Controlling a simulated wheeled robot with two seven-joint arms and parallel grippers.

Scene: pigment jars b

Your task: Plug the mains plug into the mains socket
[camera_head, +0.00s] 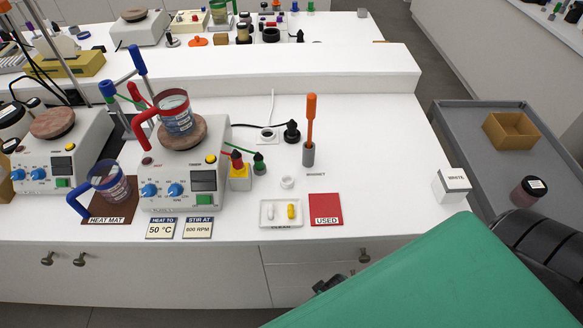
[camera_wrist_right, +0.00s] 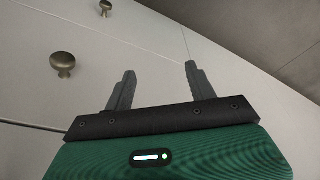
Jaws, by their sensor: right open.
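The black mains plug (camera_head: 291,132) stands on the white bench right of the hotplate, its black cable running left behind the hotplate. The mains socket (camera_head: 267,134) looks like a round white fitting with a dark middle, just left of the plug and apart from it, with a white cord at its back. My right gripper (camera_wrist_right: 155,88) is open and empty, in front of the cabinet fronts. In the head view only a dark bit of it (camera_head: 328,284) shows past my green arm cover, low before the bench. My left gripper is out of view.
The hotplate (camera_head: 180,165) carries a red-handled beaker (camera_head: 174,112). Red and green plugs (camera_head: 239,168) sit beside it. An orange-handled stirrer retriever (camera_head: 310,125) stands right of the mains plug. A white dish (camera_head: 281,213) and red USED mat (camera_head: 324,208) lie at the front. The bench's right side is mostly clear.

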